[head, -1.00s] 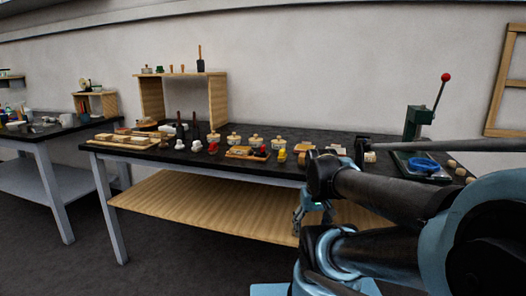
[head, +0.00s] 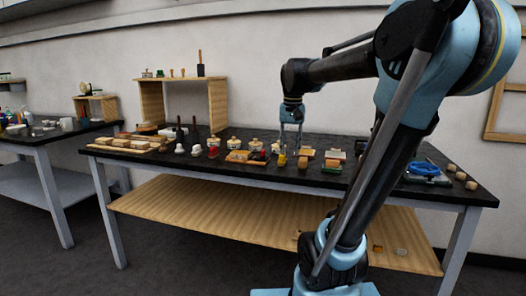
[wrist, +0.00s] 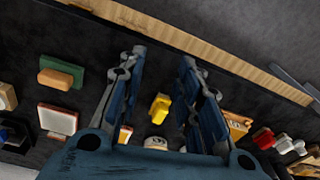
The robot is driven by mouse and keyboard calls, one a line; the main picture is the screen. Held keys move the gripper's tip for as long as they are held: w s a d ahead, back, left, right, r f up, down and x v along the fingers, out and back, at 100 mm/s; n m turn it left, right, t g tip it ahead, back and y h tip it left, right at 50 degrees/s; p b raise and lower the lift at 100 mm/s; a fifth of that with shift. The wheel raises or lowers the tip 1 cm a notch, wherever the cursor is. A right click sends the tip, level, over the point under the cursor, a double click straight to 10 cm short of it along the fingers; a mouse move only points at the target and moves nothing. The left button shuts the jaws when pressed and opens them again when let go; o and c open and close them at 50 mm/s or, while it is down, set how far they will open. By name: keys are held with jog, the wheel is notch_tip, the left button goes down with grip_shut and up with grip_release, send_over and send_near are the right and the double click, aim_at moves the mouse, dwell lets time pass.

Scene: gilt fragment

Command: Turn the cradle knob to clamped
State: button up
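My gripper (head: 290,146) points down over the middle of the dark workbench (head: 400,197), near its front edge. In the wrist view its two fingers (wrist: 164,85) are open and apart, with nothing held. A small yellow piece (wrist: 159,108) shows in the gap between them, below the fingertips; in the head view it (head: 281,159) stands close to the fingertips. I cannot tell which piece is the cradle knob.
A blue ring (head: 423,169) sits further right. A wooden shelf unit (head: 217,104) stands behind.

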jog(key=w+a+r+m, duration=0.1)
jog(key=w+a+r, duration=0.3)
jog(key=w+r, duration=0.45)
notch_tip(320, 180, up, 2)
jog(key=m+g, duration=0.1)
send_over(263, 150)
notch_tip(263, 150, down, 17)
jog(key=shift+w+f, duration=0.1)
jog(key=shift+w, duration=0.05)
grip_shut()
